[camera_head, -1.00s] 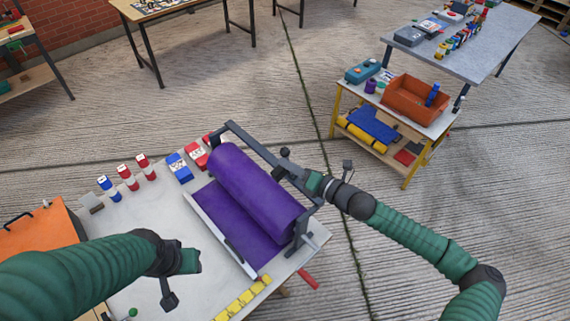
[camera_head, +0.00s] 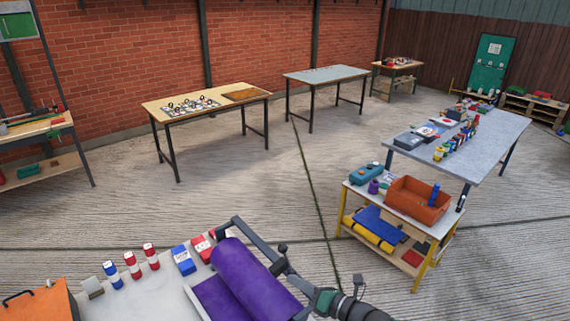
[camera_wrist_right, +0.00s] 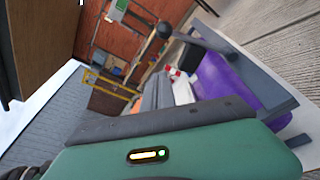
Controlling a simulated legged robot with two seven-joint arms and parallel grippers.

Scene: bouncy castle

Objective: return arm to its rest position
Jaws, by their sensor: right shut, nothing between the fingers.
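My right gripper (camera_head: 318,298) is at the bottom of the head view, beside the right side of the grey frame that holds a purple roll (camera_head: 250,278). It is shut with nothing held. Whether it touches the frame cannot be told. Behind the gripper, part of my right arm shows before the picture's lower edge cuts it off. In the right wrist view, a green housing fills the bottom, and the purple roll (camera_wrist_right: 222,78) lies beyond it at the right. A dark round knob (camera_wrist_right: 165,30) shows near the top. My left gripper is out of view.
The white worktable (camera_head: 150,297) under the roll carries red, white and blue bottles (camera_head: 131,265), boxes (camera_head: 183,260) and an orange case (camera_head: 38,302). A shelf with an orange bin (camera_head: 418,200) stands to the right. Open concrete floor (camera_head: 270,200) lies beyond.

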